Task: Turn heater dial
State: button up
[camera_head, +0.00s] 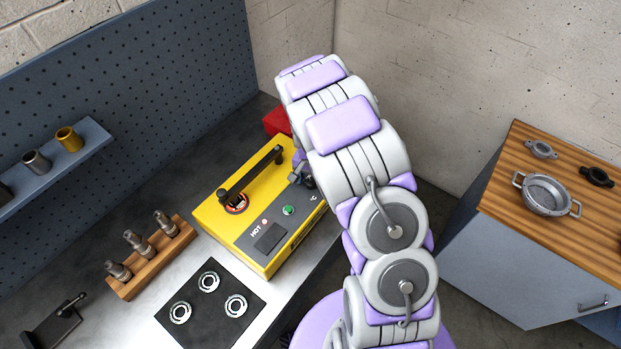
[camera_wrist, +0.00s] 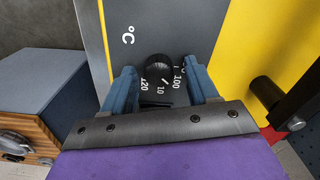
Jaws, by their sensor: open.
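The yellow heater (camera_head: 220,212) stands on the bench with a dark grey panel marked HOT and °C. In the wrist view, its black ribbed dial (camera_wrist: 159,69) sits on the grey panel, with 120, 100 and other partly hidden numbers around it. My gripper (camera_wrist: 159,75) is open, with one blue finger on each side of the dial. Gaps show between the dial and both fingers. In the head view, my gripper (camera_head: 304,178) is over the panel's far right end, and I cannot make out the dial there.
A black handle bar (camera_head: 250,175) rises over the heater's top. A green button (camera_head: 288,210) is on the panel. A wooden rack (camera_head: 152,262) with several metal holders and a black plate (camera_head: 210,305) with rings are nearby. A wood-topped cabinet (camera_head: 560,235) stands right.

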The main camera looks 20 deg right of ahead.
jog(key=shift+c, duration=0.4)
jog(key=c, duration=1)
jog(key=shift+o, duration=0.2)
jog(key=n, duration=0.3)
jog(key=shift+n, duration=0.3)
jog(key=shift+n+b, duration=0.35)
jog(key=shift+n, duration=1.75)
jog(key=o, duration=1)
